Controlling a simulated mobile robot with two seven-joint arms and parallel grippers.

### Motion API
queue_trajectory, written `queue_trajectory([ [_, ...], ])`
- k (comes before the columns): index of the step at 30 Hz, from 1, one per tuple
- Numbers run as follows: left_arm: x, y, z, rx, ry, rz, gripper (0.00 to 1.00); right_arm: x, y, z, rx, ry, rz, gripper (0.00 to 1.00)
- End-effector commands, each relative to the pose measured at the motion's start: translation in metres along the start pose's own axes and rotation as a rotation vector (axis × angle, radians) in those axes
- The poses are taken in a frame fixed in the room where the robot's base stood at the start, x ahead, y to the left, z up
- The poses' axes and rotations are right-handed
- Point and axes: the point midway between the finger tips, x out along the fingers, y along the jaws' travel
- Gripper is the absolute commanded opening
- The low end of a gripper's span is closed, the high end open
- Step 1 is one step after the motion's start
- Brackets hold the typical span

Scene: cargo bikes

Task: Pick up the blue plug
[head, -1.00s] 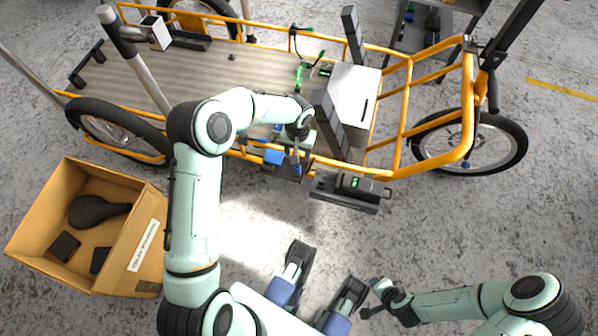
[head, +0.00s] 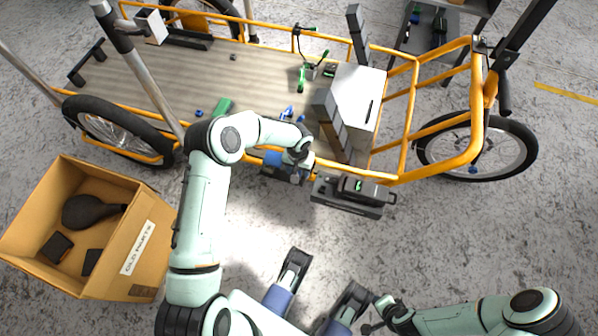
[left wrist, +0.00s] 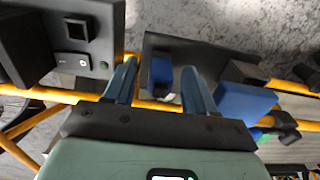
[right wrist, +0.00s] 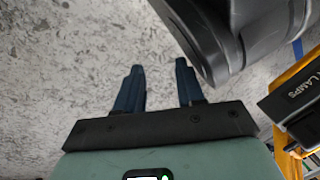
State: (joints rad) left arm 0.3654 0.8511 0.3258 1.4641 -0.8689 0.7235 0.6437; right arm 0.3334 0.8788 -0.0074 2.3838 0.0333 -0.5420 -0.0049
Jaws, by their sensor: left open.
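In the left wrist view a small blue block (left wrist: 161,72), which looks like the blue plug, stands at a dark holder plate (left wrist: 205,52). My left gripper (left wrist: 160,78) is open, with one finger on each side of the block as seen there; I cannot tell whether they touch it. A larger blue block (left wrist: 243,103) is just outside the right finger. In the head view my left gripper (head: 294,174) is over the bike's near rail and hides the small block. My right gripper (right wrist: 160,75) is open and empty above the floor.
A dark unit with a green light (head: 358,188) sits right of my left gripper. The orange bike frame (head: 402,140), white box (head: 362,85) and dark bars stand close by. Small blue parts (head: 288,112) lie on the deck. A cardboard box (head: 150,245) is at left.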

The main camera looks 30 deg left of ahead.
Motion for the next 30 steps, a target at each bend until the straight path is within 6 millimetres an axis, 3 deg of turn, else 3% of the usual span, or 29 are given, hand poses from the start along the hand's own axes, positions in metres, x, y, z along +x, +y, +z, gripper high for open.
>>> queue_trajectory([
  [6, 0.001, 0.000, -0.001, 0.000, 0.002, 0.000, 0.55, 0.000, 0.001, 0.001, 0.002, -0.004, 0.003, 0.38],
  [12, 0.001, 0.000, -0.001, 0.000, 0.002, 0.000, 0.00, 0.000, 0.001, 0.001, 0.002, -0.004, 0.002, 0.38],
  [23, -0.003, 0.000, -0.001, 0.000, 0.002, 0.000, 0.00, -0.001, 0.000, -0.001, 0.000, 0.001, 0.000, 0.38],
  [30, -0.033, 0.000, -0.001, 0.000, 0.005, 0.000, 0.00, -0.013, -0.011, -0.013, -0.011, 0.044, -0.019, 0.38],
])
